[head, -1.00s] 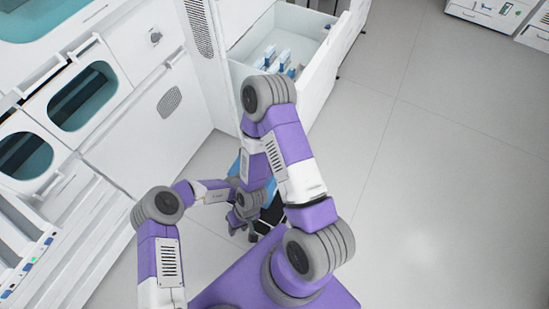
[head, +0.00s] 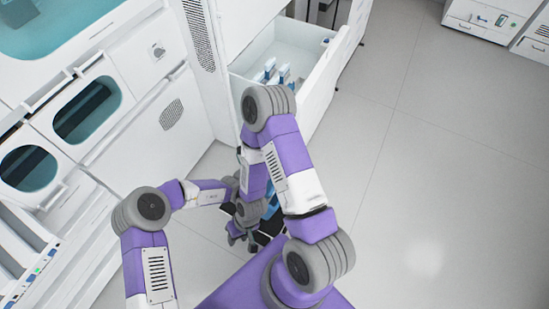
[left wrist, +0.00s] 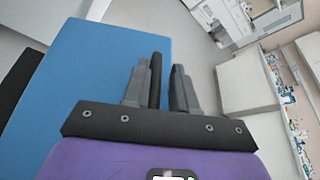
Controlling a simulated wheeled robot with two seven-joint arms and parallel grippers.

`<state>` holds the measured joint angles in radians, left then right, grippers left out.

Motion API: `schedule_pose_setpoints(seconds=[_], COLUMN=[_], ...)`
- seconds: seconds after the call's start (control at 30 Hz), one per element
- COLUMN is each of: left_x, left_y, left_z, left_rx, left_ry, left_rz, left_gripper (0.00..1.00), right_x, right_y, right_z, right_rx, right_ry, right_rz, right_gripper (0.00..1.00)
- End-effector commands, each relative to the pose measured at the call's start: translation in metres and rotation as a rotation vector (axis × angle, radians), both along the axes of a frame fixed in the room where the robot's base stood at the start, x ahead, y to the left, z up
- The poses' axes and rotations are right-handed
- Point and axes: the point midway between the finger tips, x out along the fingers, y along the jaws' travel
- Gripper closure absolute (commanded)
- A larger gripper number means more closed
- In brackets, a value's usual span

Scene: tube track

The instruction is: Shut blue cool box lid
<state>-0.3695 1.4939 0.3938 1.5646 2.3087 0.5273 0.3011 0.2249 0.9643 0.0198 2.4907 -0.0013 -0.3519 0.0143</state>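The blue cool box (head: 272,203) shows in the head view only as a small blue patch with black parts, mostly hidden behind my arms. In the left wrist view a broad flat blue panel (left wrist: 90,70), likely its lid, fills the left side, with a black part along its left. My left gripper (left wrist: 166,85) is in front of the panel's right edge, its two dark fingers apart. A dark upright bar shows beside the left finger; I cannot tell whether it touches. My right gripper (head: 236,238) is low beside the box; its fingers are too small to read.
An open white drawer (head: 322,75) holding blue-and-white items stands beyond my arms. White cabinets with dark teal windows (head: 88,110) line the left. The grey floor (head: 440,180) on the right is clear.

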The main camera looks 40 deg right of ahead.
Motion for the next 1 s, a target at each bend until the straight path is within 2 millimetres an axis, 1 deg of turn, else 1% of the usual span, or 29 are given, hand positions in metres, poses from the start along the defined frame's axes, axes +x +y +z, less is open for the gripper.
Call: schedule_pose_setpoints(seconds=[0.4,1.0], left_x=[0.000,0.003], left_y=[0.027,0.070], left_z=[0.005,0.008], left_rx=[-0.001,0.001], left_ry=[0.000,-0.001], left_rz=[-0.002,0.000], left_gripper=[0.77,0.77], right_x=[0.000,0.000], right_y=[0.000,0.000], right_z=[0.019,0.039], right_rx=[0.000,0.000], right_ry=[0.000,0.000], right_rz=[0.000,0.000], right_gripper=[0.62,0.62])
